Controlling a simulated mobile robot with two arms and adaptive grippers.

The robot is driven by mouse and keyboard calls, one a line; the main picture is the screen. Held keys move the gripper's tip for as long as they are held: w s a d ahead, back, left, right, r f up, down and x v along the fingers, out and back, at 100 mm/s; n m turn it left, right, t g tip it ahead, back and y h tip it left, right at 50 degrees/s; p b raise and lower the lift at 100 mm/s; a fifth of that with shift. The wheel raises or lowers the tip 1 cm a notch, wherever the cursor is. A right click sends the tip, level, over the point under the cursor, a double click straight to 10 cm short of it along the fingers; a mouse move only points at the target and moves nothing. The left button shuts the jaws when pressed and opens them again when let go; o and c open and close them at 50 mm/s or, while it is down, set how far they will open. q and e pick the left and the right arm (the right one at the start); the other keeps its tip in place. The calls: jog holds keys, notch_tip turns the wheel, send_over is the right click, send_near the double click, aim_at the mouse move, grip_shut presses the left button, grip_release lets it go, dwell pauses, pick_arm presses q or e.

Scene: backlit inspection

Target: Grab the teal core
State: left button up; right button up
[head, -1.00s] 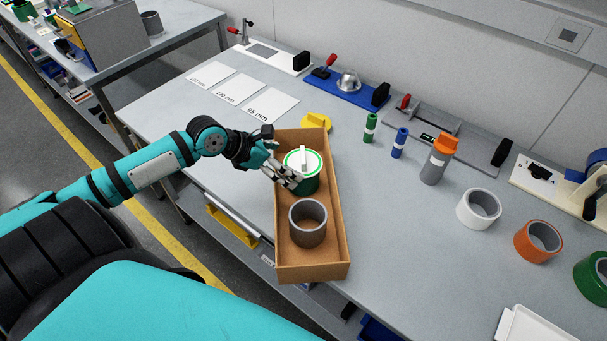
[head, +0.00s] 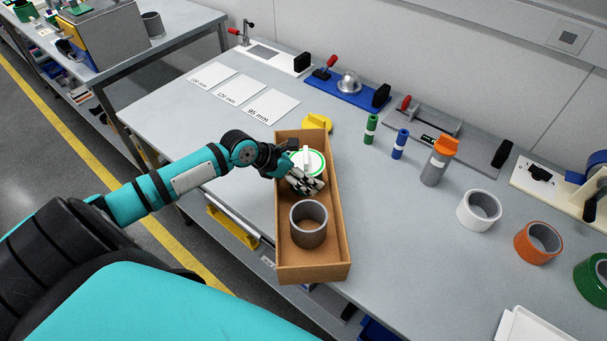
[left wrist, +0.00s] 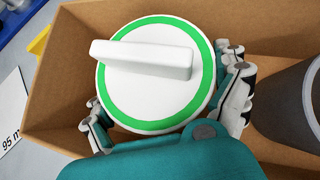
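In the cardboard box stands a round core topped by a white disc with a green ring and a raised white bar (head: 309,160). Its dark green-teal side showed earlier; now my left gripper (head: 306,181) hides most of it. In the left wrist view the white disc (left wrist: 150,95) fills the middle. My left gripper's fingers (left wrist: 163,82) are spread on two sides of it, low beside its rim. The gripper looks open; the disc hides any contact with the core's side. My right gripper is not in view.
A grey core (head: 308,225) stands in the near half of the box (head: 313,273), close to my gripper. A yellow object (head: 317,122) lies behind the box. White (head: 464,211) and orange (head: 523,243) rings lie to the right.

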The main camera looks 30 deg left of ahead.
pick_arm(q)
jog(key=c, duration=1.3)
